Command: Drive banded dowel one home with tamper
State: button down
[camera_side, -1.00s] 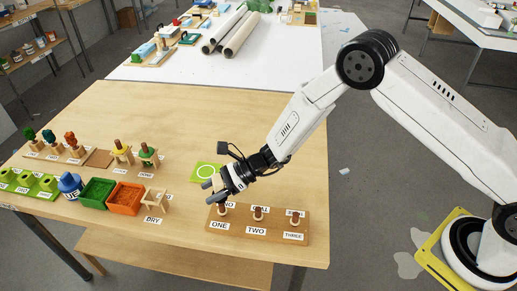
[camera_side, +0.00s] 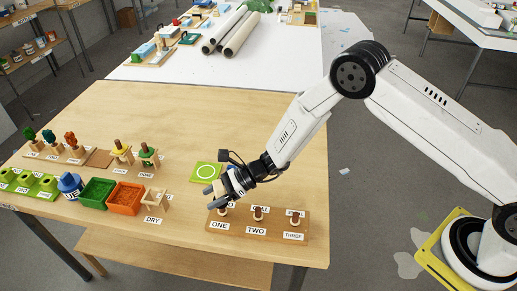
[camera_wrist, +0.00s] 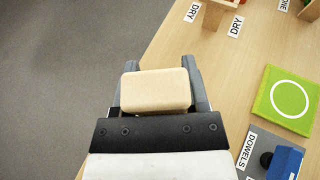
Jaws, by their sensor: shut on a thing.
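My gripper (camera_side: 209,191) is shut on a pale wooden block, the tamper (camera_wrist: 155,91), seen between the two fingers in the wrist view. In the side view the gripper is tilted, above and slightly left of dowel one (camera_side: 223,211). Dowel one stands behind the label ONE on the brown board (camera_side: 268,238); its upper part is partly hidden by the gripper. Dowels two (camera_side: 258,213) and three (camera_side: 293,217) stand to its right on the same board. I cannot tell whether the tamper touches anything.
A green pad with a white circle (camera_side: 206,173) lies just behind the gripper. A small wooden DRY stand (camera_side: 154,199), an orange tray (camera_side: 125,198) and a green tray (camera_side: 96,192) are to the left. The wrist view shows a blue object (camera_wrist: 285,163) beside a DOWELS label.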

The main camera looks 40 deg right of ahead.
jog(key=shift+f, duration=0.95)
dwell(1.6)
jog(key=shift+r, duration=0.1)
jog(key=shift+r, duration=2.25)
